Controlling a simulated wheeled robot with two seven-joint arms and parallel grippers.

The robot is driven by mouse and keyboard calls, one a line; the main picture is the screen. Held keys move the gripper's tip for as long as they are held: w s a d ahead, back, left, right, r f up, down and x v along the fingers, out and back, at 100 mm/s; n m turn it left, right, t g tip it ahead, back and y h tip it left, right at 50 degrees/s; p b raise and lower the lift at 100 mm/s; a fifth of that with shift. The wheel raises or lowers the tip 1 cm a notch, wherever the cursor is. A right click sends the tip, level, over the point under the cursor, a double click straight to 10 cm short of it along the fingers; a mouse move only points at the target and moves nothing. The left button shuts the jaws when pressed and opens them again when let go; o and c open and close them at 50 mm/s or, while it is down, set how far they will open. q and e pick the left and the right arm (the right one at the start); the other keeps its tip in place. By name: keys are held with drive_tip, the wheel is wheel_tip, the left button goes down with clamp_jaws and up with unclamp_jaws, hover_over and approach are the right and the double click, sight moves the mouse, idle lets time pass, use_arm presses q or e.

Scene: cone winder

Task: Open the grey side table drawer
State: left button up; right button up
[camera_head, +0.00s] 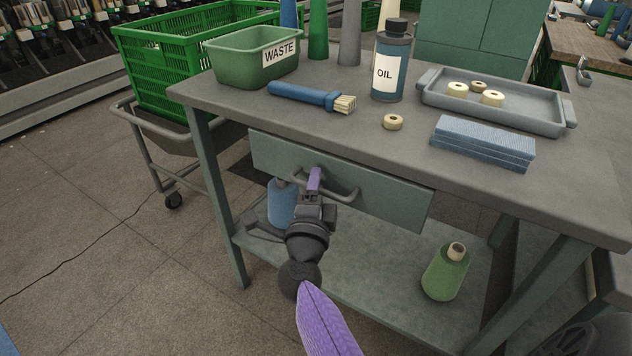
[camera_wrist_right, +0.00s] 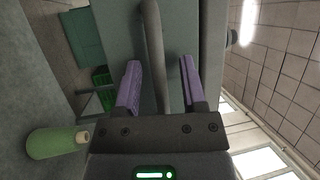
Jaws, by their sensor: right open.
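The grey side table (camera_head: 200,93) has a drawer (camera_head: 395,202) under its top, and the drawer front sits about flush with the table frame. A curved grey bar handle (camera_head: 345,195) is on the drawer front; it also shows in the right wrist view (camera_wrist_right: 153,45). My right gripper (camera_head: 315,180) is at the handle with its purple fingers pointing at the drawer front. In the right wrist view my right gripper (camera_wrist_right: 160,80) is open, with the bar running between its two fingers. I cannot tell whether either finger touches the bar. My left gripper is not in view.
The tabletop holds a green WASTE bin (camera_head: 235,65), blue brush (camera_head: 300,93), OIL bottle (camera_head: 392,65), grey tray (camera_head: 540,117) and folded blue cloths (camera_head: 485,145). A trolley (camera_head: 160,140) stands left.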

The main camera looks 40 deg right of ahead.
clamp_jaws()
idle(0.5)
idle(0.3)
idle(0.5)
